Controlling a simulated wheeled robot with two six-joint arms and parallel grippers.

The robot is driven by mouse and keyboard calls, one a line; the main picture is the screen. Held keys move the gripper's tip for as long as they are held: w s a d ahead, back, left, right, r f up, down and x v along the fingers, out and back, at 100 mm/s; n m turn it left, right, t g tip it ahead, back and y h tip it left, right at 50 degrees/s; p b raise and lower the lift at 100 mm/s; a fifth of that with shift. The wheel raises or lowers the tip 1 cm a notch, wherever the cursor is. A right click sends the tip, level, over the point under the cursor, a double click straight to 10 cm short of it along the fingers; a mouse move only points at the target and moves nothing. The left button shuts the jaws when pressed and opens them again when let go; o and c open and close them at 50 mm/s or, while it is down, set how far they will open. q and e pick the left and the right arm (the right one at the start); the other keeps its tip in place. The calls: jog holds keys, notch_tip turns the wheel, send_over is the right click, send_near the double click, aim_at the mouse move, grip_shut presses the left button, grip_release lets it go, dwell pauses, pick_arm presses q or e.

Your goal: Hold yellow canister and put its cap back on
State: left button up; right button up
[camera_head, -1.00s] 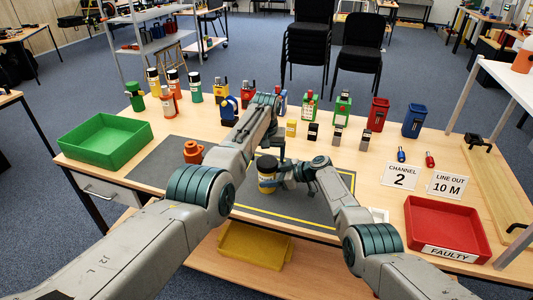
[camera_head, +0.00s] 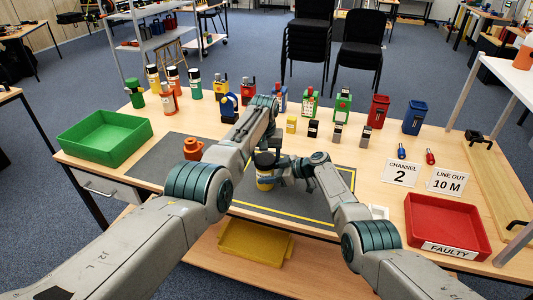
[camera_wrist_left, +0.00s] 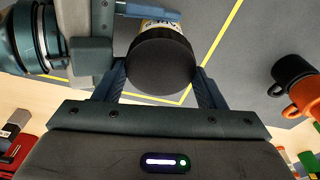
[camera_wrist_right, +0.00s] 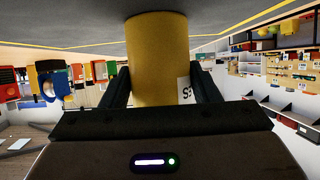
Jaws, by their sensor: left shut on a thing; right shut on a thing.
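The yellow canister (camera_head: 265,184) stands upright over the grey mat, with a pale label showing. My right gripper (camera_head: 282,172) is shut on its side; in the right wrist view the yellow body (camera_wrist_right: 157,60) fills the space between the fingers. The black cap (camera_wrist_left: 162,65) is between the fingers of my left gripper (camera_wrist_left: 160,85), which is shut on it from above. The cap is over the canister's top, in line with it. The label shows just beyond the cap in the left wrist view. I cannot tell whether cap and canister touch all round.
A green tray (camera_head: 105,138) is at far left, a red FAULTY tray (camera_head: 447,225) at right. Several canisters and small devices line the back of the table. My left forearm hides part of the mat.

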aim_at(268, 157)
pick_arm(q)
jog(key=o, duration=0.7)
jog(key=shift+s+f, duration=0.35)
jog(key=shift+f, duration=0.1)
jog(key=shift+o, duration=0.6)
jog(key=shift+d, duration=0.25)
jog(key=shift+w+d+r, duration=0.1)
jog(key=shift+d+r, duration=0.15)
jog(key=shift+r, duration=0.7)
notch_tip(268, 157, up, 2)
jog(key=shift+w+r, duration=0.1)
jog(key=shift+r, duration=0.15)
jog(key=shift+a+r, duration=0.2)
jog(key=shift+r, duration=0.5)
jog(key=shift+a+f, duration=0.1)
